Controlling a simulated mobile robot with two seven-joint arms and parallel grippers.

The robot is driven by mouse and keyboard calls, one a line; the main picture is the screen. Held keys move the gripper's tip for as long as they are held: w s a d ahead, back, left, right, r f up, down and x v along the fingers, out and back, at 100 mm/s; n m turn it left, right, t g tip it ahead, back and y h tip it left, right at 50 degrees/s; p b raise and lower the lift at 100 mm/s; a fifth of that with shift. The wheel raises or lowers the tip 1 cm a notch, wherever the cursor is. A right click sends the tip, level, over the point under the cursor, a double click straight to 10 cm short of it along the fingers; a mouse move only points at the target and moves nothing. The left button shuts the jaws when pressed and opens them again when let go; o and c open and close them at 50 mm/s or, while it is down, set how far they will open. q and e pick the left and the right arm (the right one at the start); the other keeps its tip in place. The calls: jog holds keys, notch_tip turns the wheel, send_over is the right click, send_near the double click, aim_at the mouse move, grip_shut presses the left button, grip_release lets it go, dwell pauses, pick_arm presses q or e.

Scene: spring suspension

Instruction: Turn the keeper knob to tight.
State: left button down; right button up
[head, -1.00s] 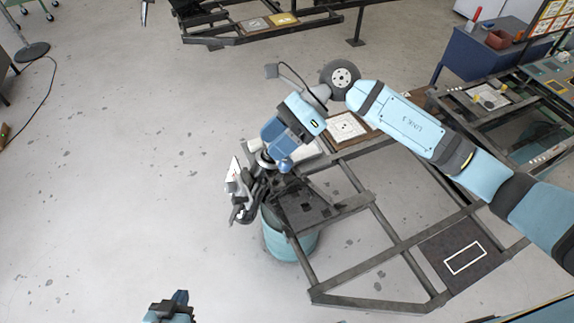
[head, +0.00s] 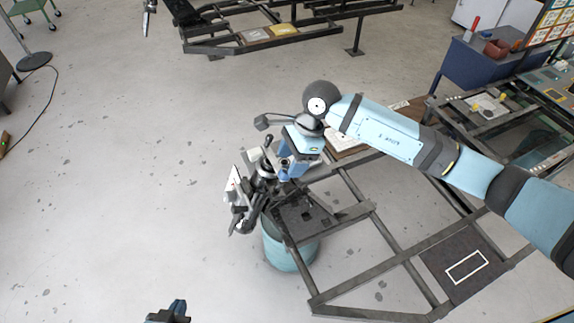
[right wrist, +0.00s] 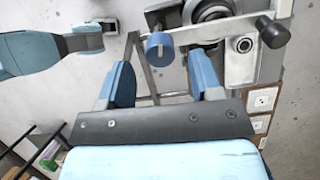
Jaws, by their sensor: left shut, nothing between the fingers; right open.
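In the right wrist view, a round blue knob (right wrist: 158,48) with a pale line across its face sits on the grey metal assembly, which I take for the keeper knob. My right gripper (right wrist: 163,80) is open; its blue fingers are apart and empty, with the knob just beyond the gap between them. In the head view, my right gripper (head: 284,170) is beside the metal spring assembly (head: 242,197); its fingertips are partly hidden and I cannot make out the knob there. My left gripper (head: 172,310) is shut and empty at the bottom edge, away from the assembly.
A dark metal frame (head: 355,287) extends right of the assembly, above a teal drum (head: 287,250).

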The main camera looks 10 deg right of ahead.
aim_at(287, 169)
jog(key=shift+x, duration=1.6)
jog(key=c, duration=0.9)
